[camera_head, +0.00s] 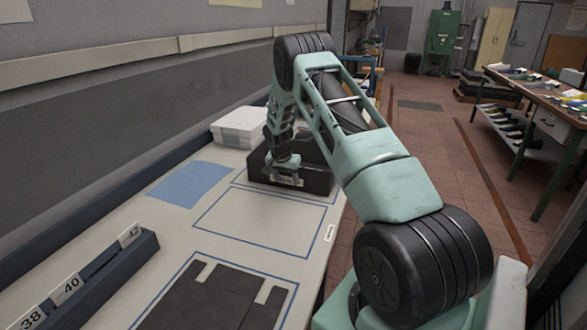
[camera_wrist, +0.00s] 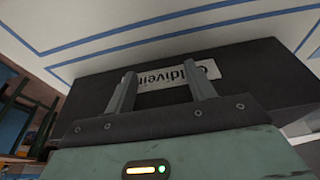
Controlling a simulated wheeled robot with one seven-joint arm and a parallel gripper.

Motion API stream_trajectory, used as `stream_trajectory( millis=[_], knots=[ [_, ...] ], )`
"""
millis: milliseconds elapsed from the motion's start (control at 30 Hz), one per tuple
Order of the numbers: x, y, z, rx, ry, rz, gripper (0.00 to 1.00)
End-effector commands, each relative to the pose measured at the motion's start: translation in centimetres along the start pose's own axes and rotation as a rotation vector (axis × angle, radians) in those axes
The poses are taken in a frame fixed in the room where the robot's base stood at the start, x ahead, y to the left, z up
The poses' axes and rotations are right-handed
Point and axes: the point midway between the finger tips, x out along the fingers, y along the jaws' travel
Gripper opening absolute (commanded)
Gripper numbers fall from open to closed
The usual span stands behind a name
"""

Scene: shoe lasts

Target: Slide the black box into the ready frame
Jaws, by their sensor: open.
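The black box (camera_head: 320,181) stands toward the far end of the pale table, in or over the far blue-outlined area. A blue-outlined empty frame (camera_head: 258,222) lies on its near side, with a small label (camera_head: 329,233) at its right edge, too small to read surely. My gripper (camera_head: 286,180) is at the box's near face, its fingers spread apart. In the wrist view, the fingers of my gripper (camera_wrist: 161,88) stand before the dark box face (camera_wrist: 262,72), around its white printed label (camera_wrist: 178,77). I cannot tell whether they touch it.
A white stack (camera_head: 239,126) stands behind the box. A blue sheet (camera_head: 190,181) lies left of the empty frame. Dark panels (camera_head: 205,300) fill the nearest outlined area. A numbered dark rack (camera_head: 100,275) runs along the left. A workbench (camera_head: 545,100) stands across the floor.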

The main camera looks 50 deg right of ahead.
Motion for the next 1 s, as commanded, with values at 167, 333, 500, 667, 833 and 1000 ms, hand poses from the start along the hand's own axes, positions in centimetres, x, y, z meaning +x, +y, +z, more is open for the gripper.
stream_trajectory(
  millis=[167, 333, 500, 667, 833, 1000],
  knots=[
    [-0.1, 0.0, 0.1, -0.001, 0.000, 0.000, 0.55],
    [-0.1, 0.0, 0.1, -0.001, 0.000, 0.000, 0.55],
    [-1.6, -0.1, 0.2, -0.002, 0.001, -0.001, 0.55],
    [-3.0, -0.1, 0.7, -0.002, 0.000, 0.000, 0.55],
    [-4.6, 0.0, 1.1, -0.001, 0.000, 0.000, 0.55],
    [-5.7, -0.1, 1.4, -0.002, 0.001, 0.000, 0.55]
  ],
)
